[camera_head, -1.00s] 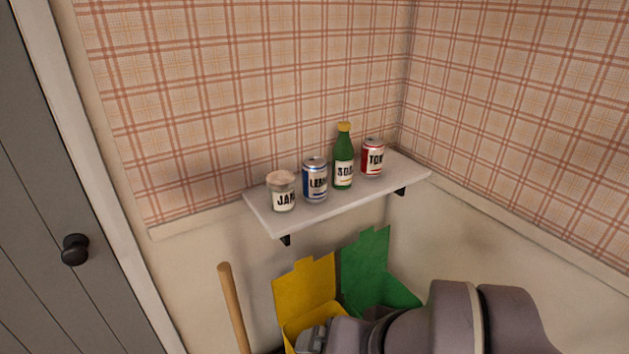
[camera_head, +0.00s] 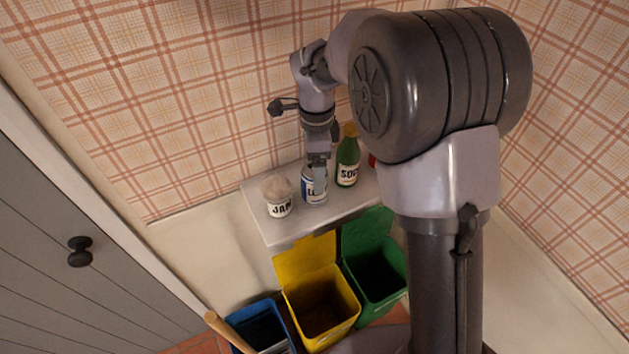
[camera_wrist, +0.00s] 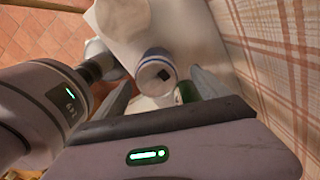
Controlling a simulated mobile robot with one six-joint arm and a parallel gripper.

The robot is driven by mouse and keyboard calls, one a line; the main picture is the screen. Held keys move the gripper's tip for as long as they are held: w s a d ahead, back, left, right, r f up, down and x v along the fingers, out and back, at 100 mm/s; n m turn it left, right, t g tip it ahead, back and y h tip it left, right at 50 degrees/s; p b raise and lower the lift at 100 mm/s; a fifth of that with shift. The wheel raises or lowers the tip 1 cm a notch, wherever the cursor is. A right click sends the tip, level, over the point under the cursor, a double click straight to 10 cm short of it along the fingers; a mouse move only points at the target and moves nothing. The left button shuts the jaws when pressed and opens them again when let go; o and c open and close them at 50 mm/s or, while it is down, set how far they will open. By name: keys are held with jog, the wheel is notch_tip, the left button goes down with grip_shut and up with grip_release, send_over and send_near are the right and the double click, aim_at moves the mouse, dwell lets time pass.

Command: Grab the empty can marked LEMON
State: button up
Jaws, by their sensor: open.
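The LEMON can (camera_head: 313,191) is blue and white and stands upright on the white shelf (camera_head: 283,229); its label is partly hidden now. My gripper (camera_head: 318,168) is right above it, pointing down. In the wrist view the can's round top (camera_wrist: 153,70) with a dark opening lies between the two fingers of my gripper (camera_wrist: 160,88). The fingers are apart, one on each side of the can. I cannot tell whether either finger touches it.
A jam jar (camera_head: 278,197) stands left of the can. A green soda bottle (camera_head: 347,163) stands close on the right, with a red can (camera_head: 372,161) mostly hidden behind my arm. Blue (camera_head: 262,328), yellow (camera_head: 322,303) and green (camera_head: 378,275) bins stand below the shelf.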

aim_at(308, 196)
jog(key=f, duration=0.2)
jog(key=f+b, duration=0.1)
jog(key=f, duration=0.4)
jog(key=shift+s+a+f, duration=0.1)
jog(key=shift+s+a, duration=0.1)
jog(key=shift+a, duration=0.05)
jog(key=c, duration=1.4)
jog(key=shift+c, duration=0.2)
jog(key=shift+r, duration=0.2)
